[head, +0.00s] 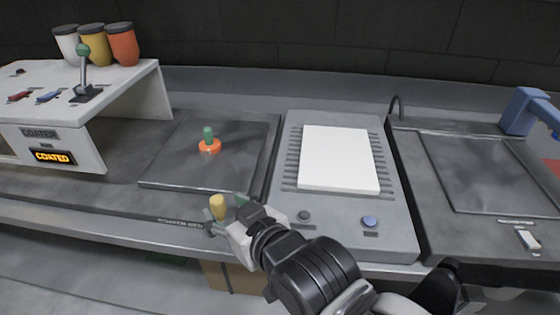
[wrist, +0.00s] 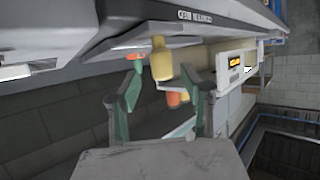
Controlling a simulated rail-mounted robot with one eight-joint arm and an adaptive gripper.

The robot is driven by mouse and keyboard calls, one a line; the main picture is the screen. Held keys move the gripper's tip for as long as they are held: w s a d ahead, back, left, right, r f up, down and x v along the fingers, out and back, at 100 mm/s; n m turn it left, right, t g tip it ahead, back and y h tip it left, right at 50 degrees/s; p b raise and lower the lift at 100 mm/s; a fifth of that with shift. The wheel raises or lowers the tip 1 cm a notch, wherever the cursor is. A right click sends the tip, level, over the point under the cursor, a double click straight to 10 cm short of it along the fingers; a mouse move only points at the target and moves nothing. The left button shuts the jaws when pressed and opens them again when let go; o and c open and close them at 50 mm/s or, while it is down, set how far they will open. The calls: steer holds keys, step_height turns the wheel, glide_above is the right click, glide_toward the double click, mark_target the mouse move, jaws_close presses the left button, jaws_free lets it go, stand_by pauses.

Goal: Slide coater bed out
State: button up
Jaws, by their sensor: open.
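The coater bed (head: 180,180) is a dark flat plate beside the white coater (head: 60,135). Its label is on the front edge, and shows upside down in the wrist view (wrist: 195,15). A yellow knob (head: 218,206) stands at that front edge; it also shows in the wrist view (wrist: 161,60). My gripper (head: 225,212) is right by the knob. In the wrist view my open gripper (wrist: 161,68) has a finger on each side of the knob's line. I cannot tell whether they touch it. An orange piece with a green grip (head: 209,143) stands on the bed.
A grey unit (head: 290,180) with a white sheet (head: 338,157) and two knobs lies right of the bed. A dark panel (head: 490,170) is further right. Several jars (head: 93,45) and a green-tipped lever (head: 83,65) stand on the coater.

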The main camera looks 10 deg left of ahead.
steer(key=v, duration=0.8)
steer(key=shift+d, duration=0.2)
steer(key=shift+s, duration=0.15)
stand_by(0.7)
steer(key=w+d+r+m+h+p, duration=0.2)
steer(key=w+d+m+h+p, duration=0.25)
steer(key=d, duration=0.65)
steer(key=w+d+r+m+h+p, duration=0.25)
steer(key=w+d, duration=0.25)
steer(key=d, duration=0.6)
steer(key=s+d+r+m+g+h+p, duration=0.1)
steer(key=d+m+h+p, duration=0.1)
steer(key=d, duration=0.8)
steer(key=shift+s+d+m+h, duration=0.2)
steer(key=shift+s+m+h, duration=0.1)
steer(key=shift+m+h, duration=0.35)
